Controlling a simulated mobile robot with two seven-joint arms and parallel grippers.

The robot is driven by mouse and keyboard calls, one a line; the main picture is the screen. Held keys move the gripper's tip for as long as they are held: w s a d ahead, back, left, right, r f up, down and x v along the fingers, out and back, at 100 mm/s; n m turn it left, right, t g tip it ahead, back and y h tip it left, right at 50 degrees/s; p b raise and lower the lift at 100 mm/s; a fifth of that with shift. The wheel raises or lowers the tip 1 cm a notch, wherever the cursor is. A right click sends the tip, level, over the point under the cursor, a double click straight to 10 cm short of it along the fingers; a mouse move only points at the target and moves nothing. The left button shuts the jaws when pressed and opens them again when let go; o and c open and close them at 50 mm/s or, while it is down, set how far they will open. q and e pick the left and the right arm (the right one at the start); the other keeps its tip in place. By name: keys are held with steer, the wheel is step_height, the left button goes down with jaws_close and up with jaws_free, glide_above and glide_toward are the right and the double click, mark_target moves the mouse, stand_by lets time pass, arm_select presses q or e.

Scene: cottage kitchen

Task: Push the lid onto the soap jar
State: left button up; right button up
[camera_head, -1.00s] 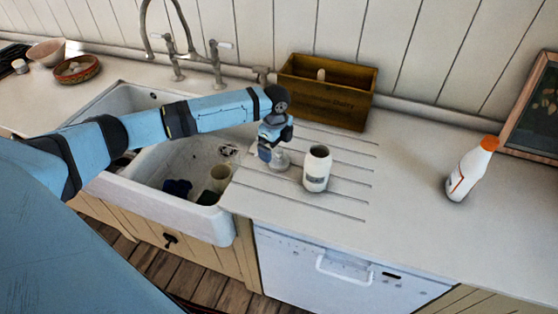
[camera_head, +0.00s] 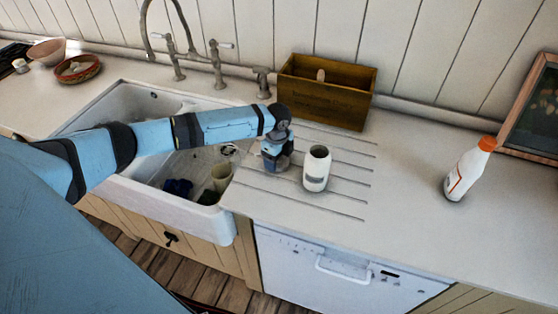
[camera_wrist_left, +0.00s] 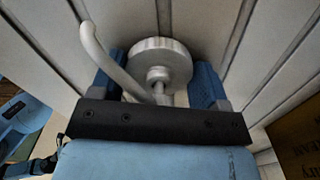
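The soap jar (camera_head: 317,170) is a white jar with a grey label and an open dark mouth. It stands upright on the ribbed drainboard. The lid (camera_wrist_left: 158,58) is a pale ribbed disc with a stem and a long curved spout, seen in the left wrist view. It rests on the drainboard left of the jar; in the head view my gripper hides it. My left gripper (camera_head: 276,162) is down over the lid, pointing downwards. Its blue fingers (camera_wrist_left: 163,72) stand open on either side of the lid.
The sink (camera_head: 180,213) lies left of the drainboard, with dark items and a cup in it. A wooden box (camera_head: 325,97) stands behind the jar. A white bottle with an orange cap (camera_head: 466,172) stands at right. The worktop between jar and bottle is clear.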

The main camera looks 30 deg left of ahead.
arm_select(q)
steer(key=c, duration=0.4)
steer(key=shift+r, duration=0.1)
steer(key=shift+r+b, duration=0.9)
steer(key=shift+r, duration=9)
